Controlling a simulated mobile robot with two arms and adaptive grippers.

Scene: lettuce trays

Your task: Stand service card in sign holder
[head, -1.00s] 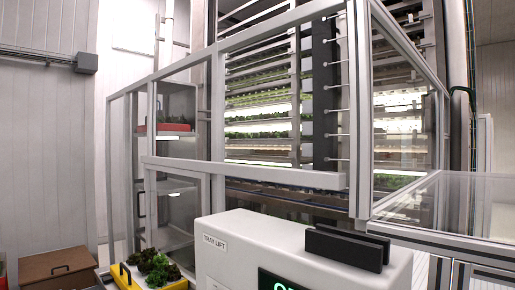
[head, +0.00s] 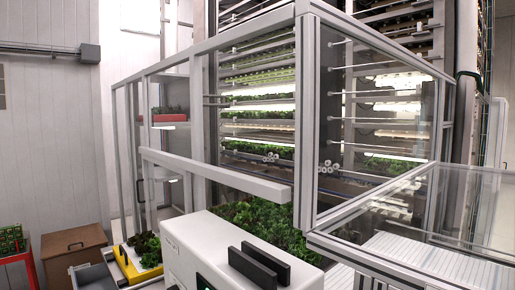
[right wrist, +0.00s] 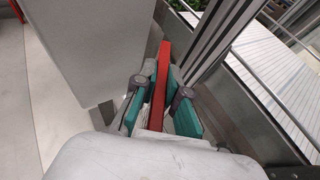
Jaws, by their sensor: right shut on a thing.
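The sign holder (head: 260,266) is a pair of upright black plates with a narrow slot between them. It stands on top of the white tray lift console (head: 188,238) at the bottom of the head view. A flat red card (right wrist: 159,82), likely the service card, shows edge-on in the right wrist view. My right gripper (right wrist: 159,92) has teal finger pads and is shut on the red card, one pad on each side. The holder is not clearly visible in the right wrist view. Neither gripper shows in the head view.
A grey metal frame post (head: 306,120) rises behind the console, with a clear cover (head: 420,215) to the right. Green plants (head: 258,218) lie behind the console. A yellow tray (head: 134,266) and a brown box (head: 76,252) are at lower left.

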